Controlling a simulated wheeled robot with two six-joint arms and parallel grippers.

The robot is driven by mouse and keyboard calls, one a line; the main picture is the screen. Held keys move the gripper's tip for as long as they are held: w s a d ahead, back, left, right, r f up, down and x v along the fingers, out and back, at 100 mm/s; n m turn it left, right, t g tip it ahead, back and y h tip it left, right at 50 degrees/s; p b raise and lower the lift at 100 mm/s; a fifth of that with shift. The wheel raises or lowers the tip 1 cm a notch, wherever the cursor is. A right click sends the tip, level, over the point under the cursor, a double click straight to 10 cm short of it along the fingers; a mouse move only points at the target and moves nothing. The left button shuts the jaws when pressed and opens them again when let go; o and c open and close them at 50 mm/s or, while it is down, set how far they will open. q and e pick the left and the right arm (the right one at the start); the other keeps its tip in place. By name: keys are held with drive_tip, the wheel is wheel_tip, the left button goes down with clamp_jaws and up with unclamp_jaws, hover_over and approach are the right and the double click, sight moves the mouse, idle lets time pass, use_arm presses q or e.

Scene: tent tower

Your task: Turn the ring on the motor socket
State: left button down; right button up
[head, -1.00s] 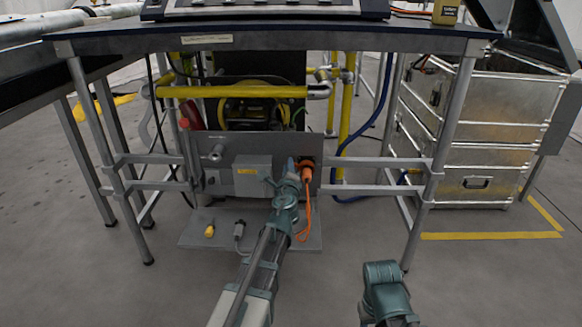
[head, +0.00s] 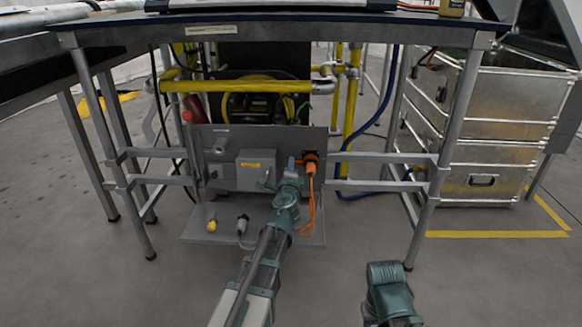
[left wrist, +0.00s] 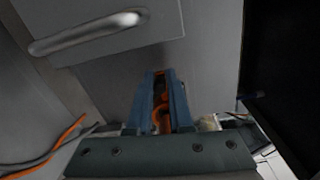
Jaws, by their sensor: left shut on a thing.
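The orange plug (head: 311,161) sits at the motor socket on the right of the grey panel, under the table. Its orange cable hangs down from it. My left gripper (head: 291,165) is up against the panel at the plug's left side. In the left wrist view my left gripper's blue fingers (left wrist: 160,76) are closed in on an orange part (left wrist: 160,118). The ring itself is mostly hidden by the fingers, and I cannot make out its turn angle. Of my right arm only a teal link shows at the lower right; its gripper is out of view.
A grey box (head: 256,170) with a yellow label is on the panel (head: 225,140). A yellow plug (head: 212,224) and a grey plug (head: 242,224) are on the low plate (head: 200,234). Table legs (head: 436,190) flank the space. Metal cases (head: 490,150) stand at the right.

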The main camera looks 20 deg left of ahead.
use_arm(q)
drive_tip(key=c, duration=0.8)
unclamp_jaws()
drive_tip(key=shift+c, duration=0.2)
drive_tip(key=shift+s, duration=0.1)
